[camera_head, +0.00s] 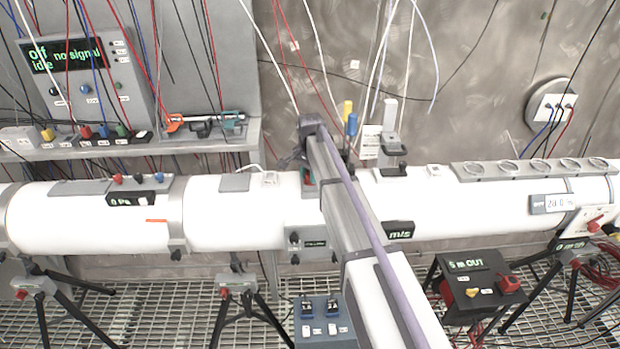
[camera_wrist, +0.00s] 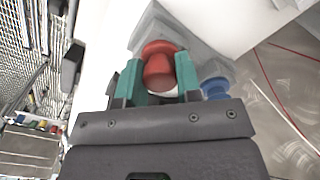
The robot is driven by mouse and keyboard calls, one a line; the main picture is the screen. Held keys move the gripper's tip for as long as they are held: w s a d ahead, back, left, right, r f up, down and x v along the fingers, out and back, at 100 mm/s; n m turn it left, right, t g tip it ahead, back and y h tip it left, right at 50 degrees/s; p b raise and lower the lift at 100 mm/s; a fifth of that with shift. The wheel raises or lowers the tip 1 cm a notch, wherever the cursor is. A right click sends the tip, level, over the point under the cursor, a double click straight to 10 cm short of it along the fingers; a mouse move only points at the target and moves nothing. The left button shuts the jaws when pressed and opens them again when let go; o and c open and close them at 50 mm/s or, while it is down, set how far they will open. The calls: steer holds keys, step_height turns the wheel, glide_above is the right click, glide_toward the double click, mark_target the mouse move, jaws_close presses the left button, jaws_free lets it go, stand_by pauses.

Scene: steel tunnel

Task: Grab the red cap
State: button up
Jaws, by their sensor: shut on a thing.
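The red cap (camera_wrist: 160,70) is in the middle of the wrist view, on a grey fitting (camera_wrist: 150,28) against a white surface. My gripper (camera_wrist: 160,66) has its two teal fingers on either side of the cap, shut on it. I cannot tell whether the cap is still seated on the fitting. In the head view my arm covers the cap and most of my gripper; only a bit of teal shows beside the white pipe.
A blue cap (camera_wrist: 215,88) sits close to the right finger. Loose cables hang above. A black box (camera_head: 478,285) stands on the grating floor.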

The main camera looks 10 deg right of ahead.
step_height(320, 180, up, 4)
steer(key=p, duration=0.4)
steer(key=shift+r, duration=0.2)
steer(key=s+a+f, duration=0.1)
steer(key=s+a, duration=0.1)
steer(key=s, duration=1.5)
steer(key=shift+s+a, duration=0.25)
steer(key=shift+s, duration=0.15)
